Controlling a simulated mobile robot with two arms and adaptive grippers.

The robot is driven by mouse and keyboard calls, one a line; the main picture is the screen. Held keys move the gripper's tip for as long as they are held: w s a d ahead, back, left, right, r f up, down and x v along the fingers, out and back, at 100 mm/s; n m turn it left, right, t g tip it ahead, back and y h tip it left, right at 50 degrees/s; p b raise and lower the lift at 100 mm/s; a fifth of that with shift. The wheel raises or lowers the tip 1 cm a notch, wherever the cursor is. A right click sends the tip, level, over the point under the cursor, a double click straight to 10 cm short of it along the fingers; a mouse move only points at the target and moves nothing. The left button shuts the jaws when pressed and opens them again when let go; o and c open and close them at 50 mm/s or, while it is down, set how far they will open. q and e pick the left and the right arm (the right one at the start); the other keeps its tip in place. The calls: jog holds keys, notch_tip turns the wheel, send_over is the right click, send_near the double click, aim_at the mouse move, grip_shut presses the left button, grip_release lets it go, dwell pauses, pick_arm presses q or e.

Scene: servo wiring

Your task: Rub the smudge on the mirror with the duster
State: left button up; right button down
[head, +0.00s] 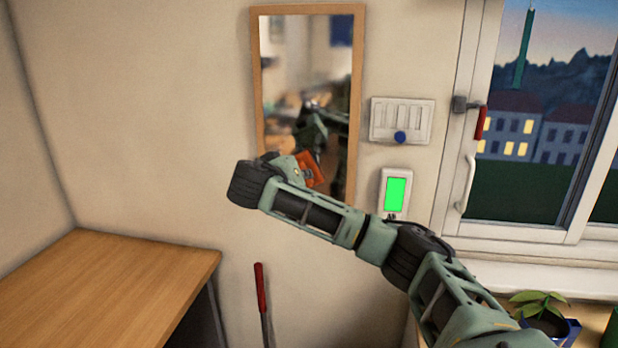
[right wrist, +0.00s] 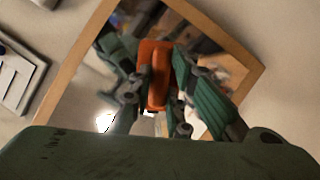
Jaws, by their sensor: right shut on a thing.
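The mirror (head: 303,62) hangs on the wall in a light wooden frame. It also fills much of the right wrist view (right wrist: 210,28). My right gripper (head: 304,168) is in front of the mirror's lower part in the head view. It is shut on an orange block-like thing, the duster (head: 311,166). In the right wrist view the duster (right wrist: 155,72) sits between the two green fingers of the gripper (right wrist: 158,80), with the mirror behind it. I cannot tell whether the duster touches the glass. I cannot make out a smudge among the blurred reflections. My left gripper is not in view.
A switch panel (head: 402,120) with a blue knob and a device with a green screen (head: 395,194) are right of the mirror. A window (head: 545,130) is farther right, a potted plant (head: 540,310) below it. A wooden desk (head: 100,290) stands lower left, near a red-handled rod (head: 260,288).

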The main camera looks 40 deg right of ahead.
jog(key=shift+w+a+r+p, duration=1.15)
jog(key=shift+w+a+r, duration=0.5)
jog(key=shift+w, duration=0.4)
jog(key=shift+s+d+f+b, duration=0.15)
jog(key=shift+s+d+b, duration=0.35)
jog(key=shift+s+d, duration=0.95)
jog(key=shift+s+d+f+b, duration=0.1)
jog(key=shift+s+d+b, duration=0.35)
jog(key=shift+s+d, duration=0.95)
jog(key=shift+s+a, duration=0.25)
jog(key=shift+a, duration=0.05)
